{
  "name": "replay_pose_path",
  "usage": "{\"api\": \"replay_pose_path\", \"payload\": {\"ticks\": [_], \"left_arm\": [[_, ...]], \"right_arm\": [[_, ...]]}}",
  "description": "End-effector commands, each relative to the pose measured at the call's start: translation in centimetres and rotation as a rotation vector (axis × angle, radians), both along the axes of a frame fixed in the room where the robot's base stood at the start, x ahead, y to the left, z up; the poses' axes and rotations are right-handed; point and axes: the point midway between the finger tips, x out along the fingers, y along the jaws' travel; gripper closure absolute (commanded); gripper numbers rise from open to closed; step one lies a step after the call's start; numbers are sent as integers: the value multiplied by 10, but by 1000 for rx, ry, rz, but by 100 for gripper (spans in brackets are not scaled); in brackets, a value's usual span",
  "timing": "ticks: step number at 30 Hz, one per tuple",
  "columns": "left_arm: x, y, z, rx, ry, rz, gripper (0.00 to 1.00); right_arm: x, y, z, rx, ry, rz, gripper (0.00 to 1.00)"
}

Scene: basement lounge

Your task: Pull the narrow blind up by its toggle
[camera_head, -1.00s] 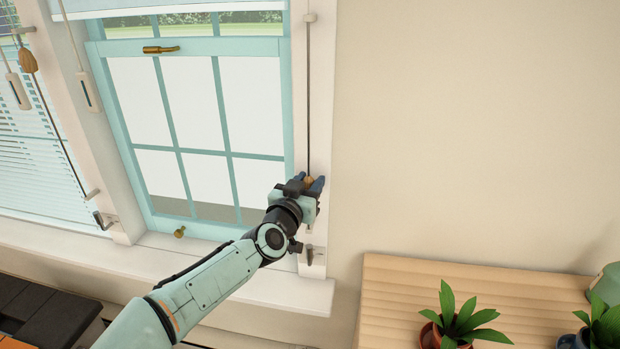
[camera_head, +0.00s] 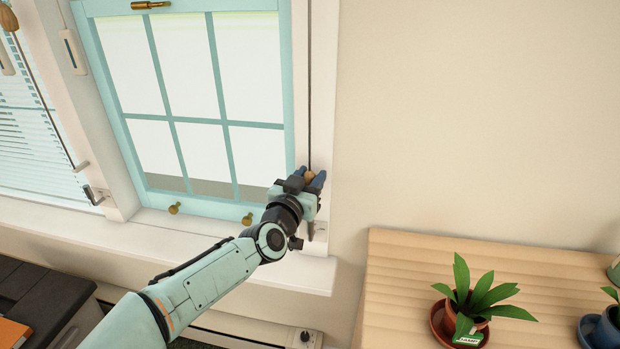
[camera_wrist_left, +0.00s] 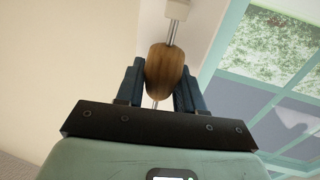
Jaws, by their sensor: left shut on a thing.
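The wooden toggle (camera_head: 309,176) hangs on a thin dark cord (camera_head: 309,90) along the right side of the window frame. My left gripper (camera_head: 308,180) is shut on it. In the left wrist view the brown toggle (camera_wrist_left: 165,72) sits upright between the two blue fingers of my left gripper (camera_wrist_left: 162,88), with cord above and below it. The blind that this cord works does not show in the head view now. My right gripper is not in view.
The teal window (camera_head: 205,100) has brass knobs at its bottom and a white sill (camera_head: 180,245) below. A second cord (camera_head: 45,95) and a slatted blind (camera_head: 25,140) are at the left. A wooden surface (camera_head: 400,270) at the lower right bears potted plants (camera_head: 475,300).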

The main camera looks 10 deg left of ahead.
Motion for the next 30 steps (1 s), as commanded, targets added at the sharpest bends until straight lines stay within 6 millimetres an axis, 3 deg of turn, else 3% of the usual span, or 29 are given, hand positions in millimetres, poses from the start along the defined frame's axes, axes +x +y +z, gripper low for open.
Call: {"api": "replay_pose_path", "payload": {"ticks": [3,4,6,19,23,30], "left_arm": [[1,-1,-9,4,20,-5,100],[1,-1,-10,4,20,-5,56],[1,-1,-9,4,20,-5,40],[-9,2,-4,3,10,-2,40],[-28,6,-4,4,9,-1,40],[-79,16,-4,5,10,-2,40]], "right_arm": [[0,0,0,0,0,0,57],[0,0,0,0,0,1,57],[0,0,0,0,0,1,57],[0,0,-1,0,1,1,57],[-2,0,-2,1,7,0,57],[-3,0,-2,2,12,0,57]]}}
